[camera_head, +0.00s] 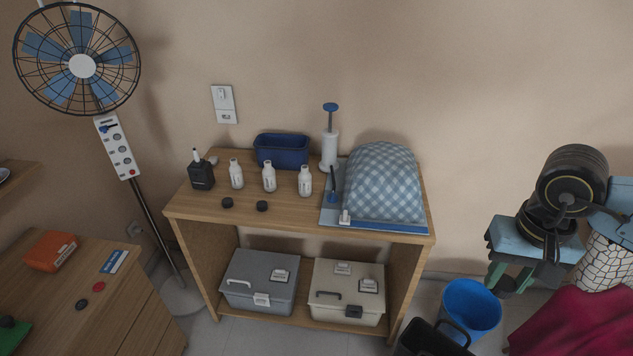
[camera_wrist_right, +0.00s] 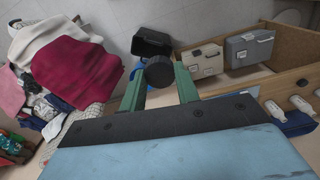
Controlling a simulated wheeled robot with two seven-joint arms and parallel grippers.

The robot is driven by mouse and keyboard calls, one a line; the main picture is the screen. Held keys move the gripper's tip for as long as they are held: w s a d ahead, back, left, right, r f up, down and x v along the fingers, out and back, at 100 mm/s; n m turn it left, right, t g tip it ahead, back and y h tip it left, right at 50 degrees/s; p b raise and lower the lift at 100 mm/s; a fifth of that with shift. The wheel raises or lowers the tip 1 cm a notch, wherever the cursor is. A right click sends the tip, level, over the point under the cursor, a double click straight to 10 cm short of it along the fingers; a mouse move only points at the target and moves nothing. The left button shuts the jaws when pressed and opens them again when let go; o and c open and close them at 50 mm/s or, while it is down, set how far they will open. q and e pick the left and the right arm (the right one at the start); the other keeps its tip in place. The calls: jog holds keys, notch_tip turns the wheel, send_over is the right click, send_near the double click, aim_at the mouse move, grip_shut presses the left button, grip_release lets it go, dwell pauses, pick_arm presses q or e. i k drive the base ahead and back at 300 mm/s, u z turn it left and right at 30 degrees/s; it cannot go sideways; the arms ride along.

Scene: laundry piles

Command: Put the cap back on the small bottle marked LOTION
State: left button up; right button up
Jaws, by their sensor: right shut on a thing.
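My right gripper (camera_head: 508,284) is at the right of the head view, above the floor and well away from the shelf top. In the right wrist view its green fingers are shut on a round black cap (camera_wrist_right: 159,71). Three small white bottles stand upright with bare necks on the wooden shelf: a left one (camera_head: 236,174), a middle one (camera_head: 269,177) and a right one (camera_head: 305,182). Their labels are too small to read, so I cannot tell which says LOTION. Two black caps lie in front of them, a left one (camera_head: 227,203) and a right one (camera_head: 262,206). My left gripper is out of view.
On the shelf top (camera_head: 290,214) stand a dark bottle (camera_head: 201,176), a blue bin (camera_head: 282,151), a white pump (camera_head: 329,150) and a checkered covered mound (camera_head: 384,183). A blue bucket (camera_head: 471,307) and crimson cloth (camera_head: 580,320) are below right. A fan (camera_head: 82,66) stands left.

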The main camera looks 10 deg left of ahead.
aim_at(305, 179)
jog(key=i, duration=1)
jog(key=u, duration=0.8)
jog(key=i, duration=0.5)
